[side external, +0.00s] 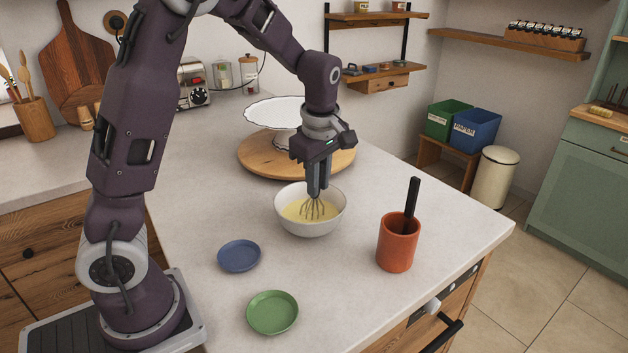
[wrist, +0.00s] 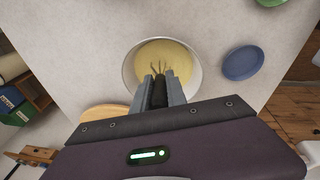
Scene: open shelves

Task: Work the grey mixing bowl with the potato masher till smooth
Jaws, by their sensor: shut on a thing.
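The grey mixing bowl (side external: 309,229) stands on the counter with a pale yellow mixture (side external: 293,212) in it. It also shows in the wrist view (wrist: 128,72). My gripper (side external: 318,191) is above the bowl, pointing down, shut on a wire whisk (side external: 313,209), not a potato masher. The whisk's wires reach into the mixture, and their lower ends are hidden in it. In the wrist view the whisk's dark handle (wrist: 159,92) sits between my fingers. An orange crock (side external: 398,245) holds a black-handled tool (side external: 412,198), whose head is hidden inside.
A blue plate (side external: 239,256) and a green plate (side external: 272,312) lie on the counter at the front left. A round wooden board (side external: 258,156) with a white cake stand (side external: 270,112) is behind the bowl. The counter right of the crock is clear.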

